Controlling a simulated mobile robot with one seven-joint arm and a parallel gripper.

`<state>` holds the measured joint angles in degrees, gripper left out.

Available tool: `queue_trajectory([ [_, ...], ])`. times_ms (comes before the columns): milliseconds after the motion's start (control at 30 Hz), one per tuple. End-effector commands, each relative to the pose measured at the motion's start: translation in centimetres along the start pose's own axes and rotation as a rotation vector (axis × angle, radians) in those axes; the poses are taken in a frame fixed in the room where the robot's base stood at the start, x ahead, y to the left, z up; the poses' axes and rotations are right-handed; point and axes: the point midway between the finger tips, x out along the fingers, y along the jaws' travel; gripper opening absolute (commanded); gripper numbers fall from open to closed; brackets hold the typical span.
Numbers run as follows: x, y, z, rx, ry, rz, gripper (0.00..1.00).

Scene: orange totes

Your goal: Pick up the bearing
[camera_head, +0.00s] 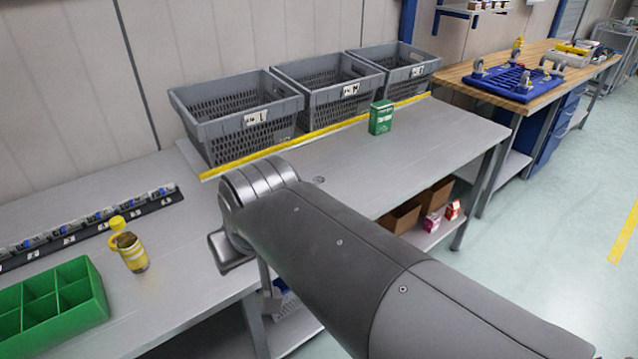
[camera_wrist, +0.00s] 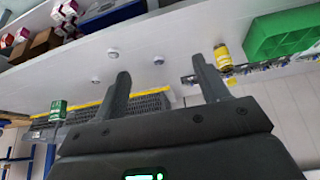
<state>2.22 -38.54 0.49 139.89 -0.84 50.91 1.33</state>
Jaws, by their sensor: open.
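Small round grey pieces that look like bearings lie on the grey table. In the wrist view one bearing (camera_wrist: 159,61) shows between my fingertips, with a second bearing (camera_wrist: 112,53) and a third bearing (camera_wrist: 97,79) to its left. In the head view one small bearing (camera_head: 319,180) lies just beyond my arm; my arm covers the table around it. My gripper (camera_wrist: 160,68) is open and empty, with its fingers apart above the table.
Grey baskets (camera_head: 240,115) stand along the back behind a yellow strip. A green box (camera_head: 381,117) stands at the right of the table. A yellow-capped jar (camera_head: 130,250) and a green divided tray (camera_head: 50,310) stand at the left. The table's right part is mostly clear.

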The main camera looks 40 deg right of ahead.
Motion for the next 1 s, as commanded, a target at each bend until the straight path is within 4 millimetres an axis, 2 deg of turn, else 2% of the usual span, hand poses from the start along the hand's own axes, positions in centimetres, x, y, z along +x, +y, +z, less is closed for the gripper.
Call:
queue_trajectory([
  [100, 0.8, 1.5, -3.5, 0.052, -0.015, 0.041, 0.67],
  [267, 2.5, 4.0, -8.3, 0.126, -0.029, 0.092, 0.67],
  [500, 6.2, 8.8, -14.8, 0.236, -0.048, 0.156, 0.67],
  [667, 9.6, 12.8, -18.3, 0.309, -0.061, 0.193, 0.67],
  [800, 13.0, 16.7, -20.8, 0.375, -0.070, 0.220, 0.67],
  [1000, 18.4, 23.0, -23.1, 0.475, -0.082, 0.254, 0.67],
])
